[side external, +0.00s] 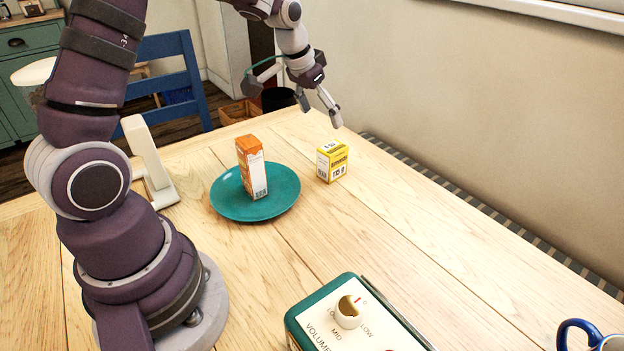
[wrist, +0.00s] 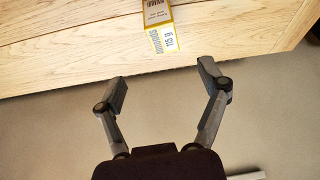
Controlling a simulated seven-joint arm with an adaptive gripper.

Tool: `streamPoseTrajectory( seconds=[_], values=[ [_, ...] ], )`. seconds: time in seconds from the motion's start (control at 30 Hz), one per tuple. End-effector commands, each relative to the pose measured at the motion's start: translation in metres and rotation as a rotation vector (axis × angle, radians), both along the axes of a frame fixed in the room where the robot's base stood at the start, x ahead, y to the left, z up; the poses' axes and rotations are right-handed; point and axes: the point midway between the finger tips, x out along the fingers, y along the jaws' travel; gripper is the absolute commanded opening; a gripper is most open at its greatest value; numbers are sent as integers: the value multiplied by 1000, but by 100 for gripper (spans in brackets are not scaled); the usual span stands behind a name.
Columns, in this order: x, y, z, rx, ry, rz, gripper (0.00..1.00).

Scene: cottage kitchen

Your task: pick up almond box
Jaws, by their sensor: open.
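A small yellow and white box (side external: 332,161) stands upright on the table, right of the teal plate. It seems to be the almond box, but its print is too small to read surely. In the wrist view the yellow box (wrist: 160,28) is at the top centre, beyond the fingertips and partly cut off by the frame edge. My gripper (side external: 320,112) is open and empty, above and behind the box in the side view. In the wrist view my gripper (wrist: 163,76) has its fingers wide apart, with floor beneath them.
An orange and white box (side external: 252,167) stands on a teal plate (side external: 283,201). A green radio-like device (side external: 352,315) and a blue-handled mug (side external: 590,338) are at the front. A white stand (side external: 148,160) is at the left. The wooden table (side external: 440,240) is clear right of the yellow box.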

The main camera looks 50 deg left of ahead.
Motion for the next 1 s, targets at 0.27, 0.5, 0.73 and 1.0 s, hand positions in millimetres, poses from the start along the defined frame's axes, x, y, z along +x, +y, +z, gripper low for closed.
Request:
streamPoseTrajectory(
  seconds=[0.27, 0.5, 0.73, 1.0],
  values=[
    [19, 6, -46, -4, 8, 1, 74],
    [32, 8, -81, -4, 8, 1, 74],
    [42, 9, -102, -1, 5, 2, 74],
    [42, 9, -102, -1, 4, 2, 62]
  ],
)
